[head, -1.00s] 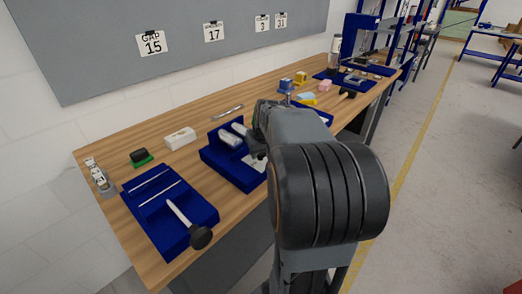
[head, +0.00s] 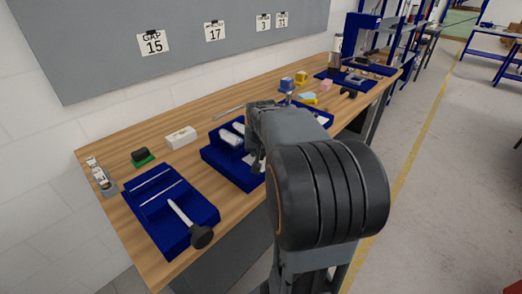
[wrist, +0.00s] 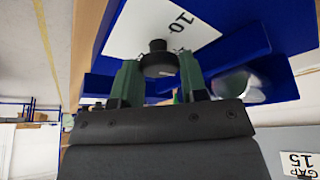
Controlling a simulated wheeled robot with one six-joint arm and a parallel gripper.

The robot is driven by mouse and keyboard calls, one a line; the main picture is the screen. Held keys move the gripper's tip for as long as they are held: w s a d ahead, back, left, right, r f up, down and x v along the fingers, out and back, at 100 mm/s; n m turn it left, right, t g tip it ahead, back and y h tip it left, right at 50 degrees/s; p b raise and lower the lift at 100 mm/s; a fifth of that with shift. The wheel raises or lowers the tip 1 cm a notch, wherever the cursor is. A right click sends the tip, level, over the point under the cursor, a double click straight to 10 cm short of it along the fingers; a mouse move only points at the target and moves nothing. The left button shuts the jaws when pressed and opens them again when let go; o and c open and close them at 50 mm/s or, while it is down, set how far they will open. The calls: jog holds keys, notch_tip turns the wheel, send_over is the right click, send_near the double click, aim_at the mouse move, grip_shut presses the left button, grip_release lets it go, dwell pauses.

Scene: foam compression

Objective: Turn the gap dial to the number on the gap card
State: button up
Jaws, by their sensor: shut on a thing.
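The gap card (head: 153,43) hangs at the left on the grey wall board and reads GAP 15. It also shows upside down at the lower right of the wrist view (wrist: 300,163). The gap dial (wrist: 157,46) is a small black knob on a white plate (wrist: 185,22) marked with a 10, upside down in the wrist view. My gripper (wrist: 158,68) has its two green fingers shut on the dial, one on each side. Any pointer mark on the knob cannot be made out. In the head view my arm hides the dial.
The white plate lies in a blue holder (head: 210,154) on the wooden bench, with rounded pale items beside it. A blue tray (head: 145,205) with a black-knobbed tool is to the left. A white block (head: 181,137) and a green-black block (head: 142,157) stand behind.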

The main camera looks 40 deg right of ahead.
jog(key=o, duration=0.9)
jog(key=shift+r, duration=0.1)
jog(key=v, duration=1.3)
jog(key=shift+s+r+p, duration=0.2)
jog(key=shift+r+p, duration=0.1)
jog(key=shift+p, duration=0.15)
jog(key=shift+a, duration=0.15)
